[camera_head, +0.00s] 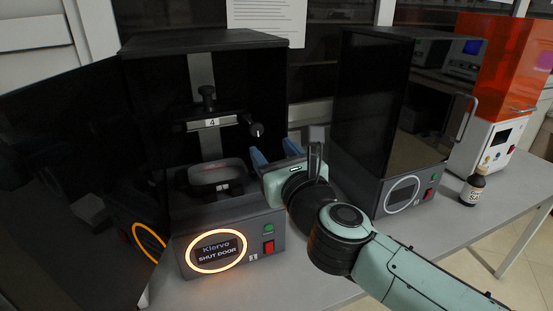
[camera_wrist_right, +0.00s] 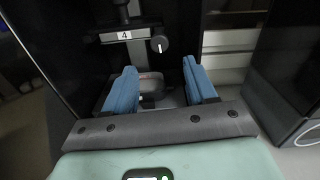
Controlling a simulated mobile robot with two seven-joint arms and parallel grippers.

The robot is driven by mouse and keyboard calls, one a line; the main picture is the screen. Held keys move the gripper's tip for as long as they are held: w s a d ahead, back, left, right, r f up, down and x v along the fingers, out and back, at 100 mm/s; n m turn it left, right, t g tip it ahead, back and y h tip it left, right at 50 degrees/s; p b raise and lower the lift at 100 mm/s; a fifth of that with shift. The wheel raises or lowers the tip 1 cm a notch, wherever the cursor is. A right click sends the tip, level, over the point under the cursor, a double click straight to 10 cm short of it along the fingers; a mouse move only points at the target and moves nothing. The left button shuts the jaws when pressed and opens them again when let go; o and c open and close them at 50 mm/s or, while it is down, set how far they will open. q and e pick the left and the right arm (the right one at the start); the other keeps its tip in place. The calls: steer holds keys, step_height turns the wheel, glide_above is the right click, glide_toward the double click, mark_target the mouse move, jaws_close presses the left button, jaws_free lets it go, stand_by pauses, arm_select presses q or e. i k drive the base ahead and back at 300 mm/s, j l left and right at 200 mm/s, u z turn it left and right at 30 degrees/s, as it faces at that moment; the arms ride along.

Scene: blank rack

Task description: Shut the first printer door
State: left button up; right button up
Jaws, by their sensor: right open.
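The first printer (camera_head: 225,222) is a black box on the left of the table, its front open. Its door (camera_head: 70,150) is a dark panel swung out to the left, reflecting the orange ring. The screen (camera_head: 215,251) reads "SHUT DOOR" inside a glowing orange ring. Inside are a vat (camera_head: 216,172) and a build arm labelled 4 (camera_head: 212,123). My right gripper (camera_head: 274,157) is open and empty at the right side of the opening. In the right wrist view its blue fingers (camera_wrist_right: 160,85) are apart, with the vat visible between them. My left gripper is out of view.
A second black printer (camera_head: 385,130) stands to the right, its ring unlit. The table front (camera_head: 300,275) is bare beside my right arm.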

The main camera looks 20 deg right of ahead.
mark_target(84, 226)
steer(key=k, duration=1)
